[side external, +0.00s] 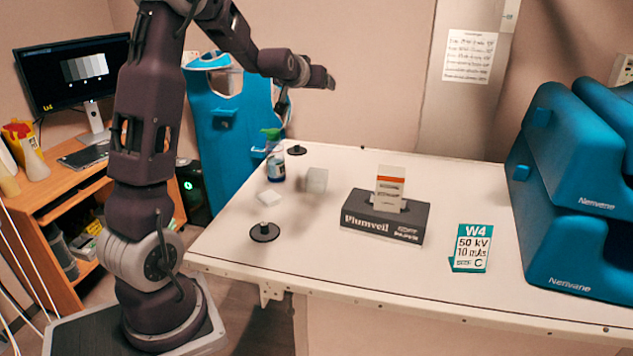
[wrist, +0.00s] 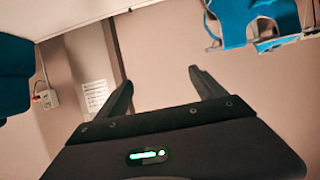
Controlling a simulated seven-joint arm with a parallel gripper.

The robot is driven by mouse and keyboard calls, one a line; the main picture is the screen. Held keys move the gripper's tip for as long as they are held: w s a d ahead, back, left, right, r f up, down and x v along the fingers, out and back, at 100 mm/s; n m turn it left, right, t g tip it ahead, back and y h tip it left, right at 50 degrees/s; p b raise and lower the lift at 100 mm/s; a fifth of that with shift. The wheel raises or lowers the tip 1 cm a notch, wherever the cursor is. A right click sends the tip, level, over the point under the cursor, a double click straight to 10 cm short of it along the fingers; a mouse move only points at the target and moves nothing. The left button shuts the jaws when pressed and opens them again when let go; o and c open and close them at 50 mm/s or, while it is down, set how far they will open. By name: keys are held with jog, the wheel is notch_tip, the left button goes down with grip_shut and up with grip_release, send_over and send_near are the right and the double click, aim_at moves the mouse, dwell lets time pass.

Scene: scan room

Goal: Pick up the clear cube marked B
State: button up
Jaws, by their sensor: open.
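A clear, frosted-looking cube (side external: 316,180) stands on the white table, left of the tissue box in the side external view. No letter B is readable on it. A smaller whitish block (side external: 268,198) lies to its left and a little nearer the camera; I cannot tell any mark on it. My gripper (wrist: 160,77) is open in the wrist view, with only bare wall between its fingers. In the side external view my arm's end is raised well above the table, away from the cube. The cube does not show in the wrist view.
The front middle of the table (side external: 330,265) is clear.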

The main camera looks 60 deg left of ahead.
aim_at(314, 181)
jog(key=f, duration=2.8)
jog(key=shift+d, duration=0.2)
jog(key=shift+w+a+f, duration=0.15)
jog(key=shift+a+f, duration=0.05)
jog(key=shift+f, duration=0.2)
jog(key=x, duration=0.6)
jog(key=shift+w+a+r, duration=0.3)
jog(key=shift+a, duration=0.05)
jog(key=shift+r, duration=0.15)
jog(key=c, duration=1.7)
